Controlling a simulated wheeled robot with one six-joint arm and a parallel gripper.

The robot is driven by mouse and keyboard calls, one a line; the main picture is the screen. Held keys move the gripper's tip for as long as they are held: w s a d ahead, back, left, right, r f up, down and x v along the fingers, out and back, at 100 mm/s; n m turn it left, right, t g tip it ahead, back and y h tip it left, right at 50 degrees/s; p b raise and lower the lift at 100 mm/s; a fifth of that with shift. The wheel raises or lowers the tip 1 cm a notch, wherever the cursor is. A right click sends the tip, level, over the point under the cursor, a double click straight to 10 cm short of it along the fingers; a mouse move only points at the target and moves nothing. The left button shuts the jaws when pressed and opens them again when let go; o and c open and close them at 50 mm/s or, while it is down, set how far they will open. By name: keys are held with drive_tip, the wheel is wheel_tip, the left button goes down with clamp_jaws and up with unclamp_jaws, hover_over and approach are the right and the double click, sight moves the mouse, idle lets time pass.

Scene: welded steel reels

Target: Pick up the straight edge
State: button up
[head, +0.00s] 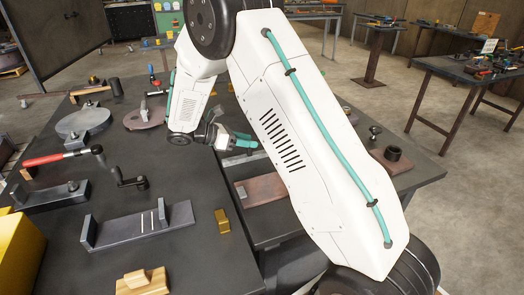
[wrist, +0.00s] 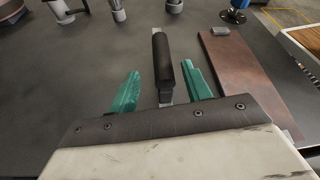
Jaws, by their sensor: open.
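A narrow bar with a dark grip and bare grey metal ends, which looks like the straight edge (wrist: 165,68), lies on the dark bench top in the wrist view. My gripper (wrist: 160,68) is open, with one teal finger on each side of it and a gap on both sides. The bar's near end shows between the fingers. In the head view my gripper (head: 251,140) is low over the bench, partly beside my white arm. A grey bar just below it there may be the same straight edge, but my arm hides part of it.
A brown board (wrist: 238,75) with a small grey block lies close to the right finger. The bench (head: 185,250) also holds a steel bracket (head: 140,227), a red-handled tool (head: 55,158), a brass block (head: 222,220) and round plates. Another tool table (head: 470,75) stands at right.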

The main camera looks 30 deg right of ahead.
sight(260, 142)
drive_tip(key=x, duration=0.5)
drive_tip(key=shift+s+d, duration=0.2)
drive_tip(key=shift+r, duration=0.1)
clamp_jaws()
